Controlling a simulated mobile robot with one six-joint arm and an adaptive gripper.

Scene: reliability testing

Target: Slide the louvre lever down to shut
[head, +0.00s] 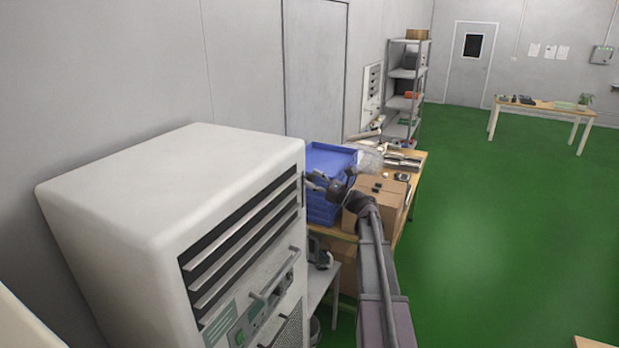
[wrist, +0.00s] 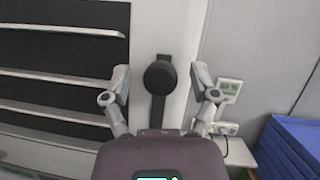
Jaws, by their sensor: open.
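The louvre lever has a round black knob (wrist: 160,77) on a dark vertical strip (wrist: 158,112) in the wrist view. The knob is near the top of the visible strip; the strip's lower end is hidden by my gripper. My gripper (wrist: 159,74) is open, one finger on each side of the knob with a gap on both sides. In the head view my gripper (head: 311,182) is at the upper right edge of the white cabinet (head: 150,200), and the lever cannot be made out. The louvre slats (head: 243,245) show dark gaps between them; they also show in the wrist view (wrist: 60,75).
Blue crates (head: 330,165) and a cardboard box (head: 375,205) stand on a wooden table just beyond my gripper. The cabinet front has handles (head: 275,275) below the louvre. A wall socket (wrist: 229,88) is right of the lever. The green floor (head: 500,220) to the right is clear.

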